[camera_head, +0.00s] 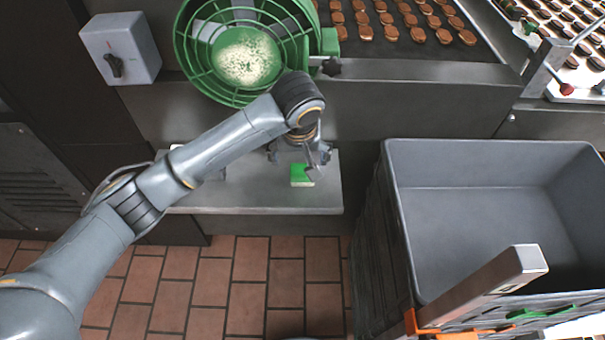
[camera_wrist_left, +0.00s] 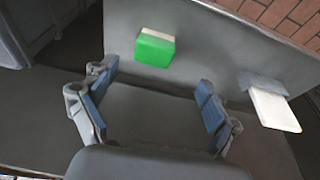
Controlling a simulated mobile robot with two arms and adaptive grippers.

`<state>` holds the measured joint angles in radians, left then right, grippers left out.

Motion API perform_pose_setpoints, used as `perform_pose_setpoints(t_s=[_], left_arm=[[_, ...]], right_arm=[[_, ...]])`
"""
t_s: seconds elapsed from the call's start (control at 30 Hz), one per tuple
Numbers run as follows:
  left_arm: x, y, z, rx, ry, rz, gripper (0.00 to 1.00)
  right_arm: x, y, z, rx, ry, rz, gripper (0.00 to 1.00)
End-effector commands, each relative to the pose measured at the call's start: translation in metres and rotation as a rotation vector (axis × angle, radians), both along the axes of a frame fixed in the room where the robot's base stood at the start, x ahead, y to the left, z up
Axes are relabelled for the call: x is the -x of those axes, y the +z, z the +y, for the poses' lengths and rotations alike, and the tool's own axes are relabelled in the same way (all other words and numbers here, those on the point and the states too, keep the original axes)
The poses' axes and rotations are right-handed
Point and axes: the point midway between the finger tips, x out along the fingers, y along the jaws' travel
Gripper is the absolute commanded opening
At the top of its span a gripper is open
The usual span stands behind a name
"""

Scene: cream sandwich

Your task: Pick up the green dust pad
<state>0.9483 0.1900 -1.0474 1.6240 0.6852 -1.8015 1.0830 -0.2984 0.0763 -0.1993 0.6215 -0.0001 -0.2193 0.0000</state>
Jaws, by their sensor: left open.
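The green dust pad (camera_head: 301,175) lies on a grey metal shelf (camera_head: 260,198) below the machine. In the left wrist view the green pad (camera_wrist_left: 155,48) has a pale strip along one edge and sits beyond the fingertips. My left gripper (camera_head: 300,157) is above the shelf, close to the pad and partly hidden by its own wrist. In the left wrist view the left gripper (camera_wrist_left: 155,95) is open, with nothing between its blue-padded fingers. My right gripper is not in view.
A white object with a grey end (camera_wrist_left: 272,105) lies on the shelf to the pad's right in the wrist view. A large grey crate (camera_head: 490,210) stands right of the shelf. A green round guard (camera_head: 245,50) and a switch box (camera_head: 121,48) are above.

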Motion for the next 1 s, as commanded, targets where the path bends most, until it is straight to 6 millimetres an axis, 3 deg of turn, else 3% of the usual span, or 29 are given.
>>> perform_pose_setpoints(t_s=[0.13, 0.43, 0.7, 1.0], left_arm=[[-0.007, -0.028, 0.000, -0.002, 0.001, 0.002, 0.88], [-0.016, -0.050, -0.002, -0.001, -0.002, 0.000, 0.88], [-0.030, -0.085, -0.007, -0.001, -0.002, 0.000, 0.88], [-0.032, -0.091, -0.007, 0.001, -0.002, -0.001, 0.88]], right_arm=[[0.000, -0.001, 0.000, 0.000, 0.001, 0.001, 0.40], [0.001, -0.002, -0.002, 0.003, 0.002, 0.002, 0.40], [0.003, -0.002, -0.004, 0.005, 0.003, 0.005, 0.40], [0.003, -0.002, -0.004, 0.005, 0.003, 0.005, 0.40]])
